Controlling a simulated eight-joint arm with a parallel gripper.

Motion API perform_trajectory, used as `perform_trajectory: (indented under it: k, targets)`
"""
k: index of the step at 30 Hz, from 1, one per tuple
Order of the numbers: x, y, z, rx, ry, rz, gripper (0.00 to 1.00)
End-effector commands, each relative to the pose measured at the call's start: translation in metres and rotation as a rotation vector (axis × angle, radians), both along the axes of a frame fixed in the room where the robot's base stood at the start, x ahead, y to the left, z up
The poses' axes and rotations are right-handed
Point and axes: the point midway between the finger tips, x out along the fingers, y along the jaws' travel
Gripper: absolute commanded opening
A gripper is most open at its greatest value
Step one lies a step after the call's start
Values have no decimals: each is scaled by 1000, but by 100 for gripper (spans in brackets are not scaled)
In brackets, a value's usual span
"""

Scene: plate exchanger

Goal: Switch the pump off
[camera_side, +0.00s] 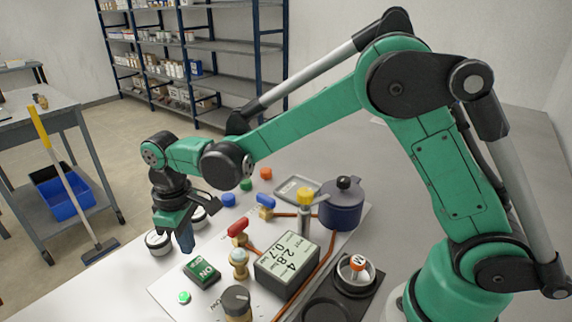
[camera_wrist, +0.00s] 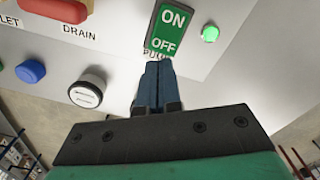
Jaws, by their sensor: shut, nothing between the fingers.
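The pump switch (camera_side: 202,270) is a green rocker marked ON and OFF on the white panel; it also shows in the wrist view (camera_wrist: 170,29), with PUMP printed below its OFF end. A green lamp (camera_side: 184,297) beside it looks lit and shows in the wrist view too (camera_wrist: 210,33). My gripper (camera_side: 187,249) points down near the switch, on its far side in the side view. In the wrist view its dark blue fingers (camera_wrist: 158,66) are together and empty. Their tips partly cover the PUMP label, close to the OFF end. I cannot tell whether they touch the panel.
A red-handled valve (camera_side: 238,228), a blue-handled valve (camera_side: 265,201), a brass fitting (camera_side: 239,262) and a display box (camera_side: 287,263) stand right of my gripper. A dark knob (camera_side: 237,300) stands nearer the camera. A round gauge (camera_side: 157,243) lies left of my gripper.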

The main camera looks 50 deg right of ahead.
Motion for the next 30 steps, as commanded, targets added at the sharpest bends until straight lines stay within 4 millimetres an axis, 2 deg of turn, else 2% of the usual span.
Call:
perform_trajectory:
  k: [30]
  targets:
    - [0, 0, -15, 0, 0, 0, 0]
